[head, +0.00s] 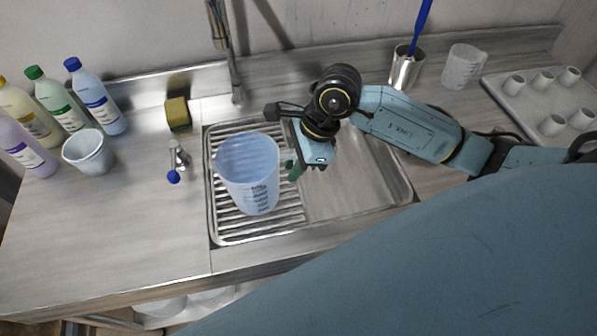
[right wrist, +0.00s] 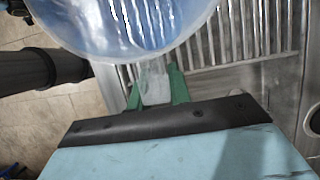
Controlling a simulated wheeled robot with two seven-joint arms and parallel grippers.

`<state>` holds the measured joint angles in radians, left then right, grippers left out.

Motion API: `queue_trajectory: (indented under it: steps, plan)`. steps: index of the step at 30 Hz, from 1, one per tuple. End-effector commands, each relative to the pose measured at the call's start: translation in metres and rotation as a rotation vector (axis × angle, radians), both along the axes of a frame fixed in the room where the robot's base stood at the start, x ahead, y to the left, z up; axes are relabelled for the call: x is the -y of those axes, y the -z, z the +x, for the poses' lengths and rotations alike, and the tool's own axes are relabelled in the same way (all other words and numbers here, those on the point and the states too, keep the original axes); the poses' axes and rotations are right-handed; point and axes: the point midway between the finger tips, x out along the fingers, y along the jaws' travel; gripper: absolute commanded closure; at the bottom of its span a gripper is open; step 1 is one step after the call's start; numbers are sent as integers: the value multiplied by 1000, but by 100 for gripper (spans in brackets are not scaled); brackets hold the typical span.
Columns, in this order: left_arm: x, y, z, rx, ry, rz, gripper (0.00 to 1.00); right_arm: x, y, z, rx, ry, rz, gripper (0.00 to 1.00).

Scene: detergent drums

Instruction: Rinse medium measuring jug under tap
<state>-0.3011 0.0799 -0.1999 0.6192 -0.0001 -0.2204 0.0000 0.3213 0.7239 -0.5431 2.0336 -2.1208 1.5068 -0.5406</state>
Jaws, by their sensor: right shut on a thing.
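A translucent blue measuring jug (head: 250,172) with dark scale marks is over the ribbed drainer side of the sink, mouth up and slightly tilted. My right gripper (head: 292,170) is at the jug's right side, its green fingers shut on the handle. In the right wrist view the fingers (right wrist: 157,92) close around a clear piece below the jug's rim (right wrist: 150,48). I cannot tell whether the jug's base touches the ribs. The metal tap (head: 236,70) rises behind the jug, its top cut off by the picture. No water stream is visible. My left gripper is not in view.
A smaller clear jug (head: 463,66) and a metal cup (head: 406,68) with a blue brush stand back right, near a tray of white cups (head: 500,92). Several bottles (head: 97,97), a grey bucket (head: 88,152), and a sponge (head: 178,113) are left. The front-left counter is clear.

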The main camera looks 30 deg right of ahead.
Motion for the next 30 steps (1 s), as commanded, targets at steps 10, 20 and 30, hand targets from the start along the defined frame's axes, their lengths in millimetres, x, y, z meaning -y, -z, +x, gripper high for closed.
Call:
queue_trajectory:
  steps: [10, 20, 30]
  plan:
    - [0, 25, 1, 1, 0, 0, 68, 11, 9, 39, 1, 0, 1, 100]
    - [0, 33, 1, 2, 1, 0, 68, 15, 10, 54, 0, 0, 1, 100]
    - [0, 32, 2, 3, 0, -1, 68, 15, 9, 55, 1, -1, 1, 100]
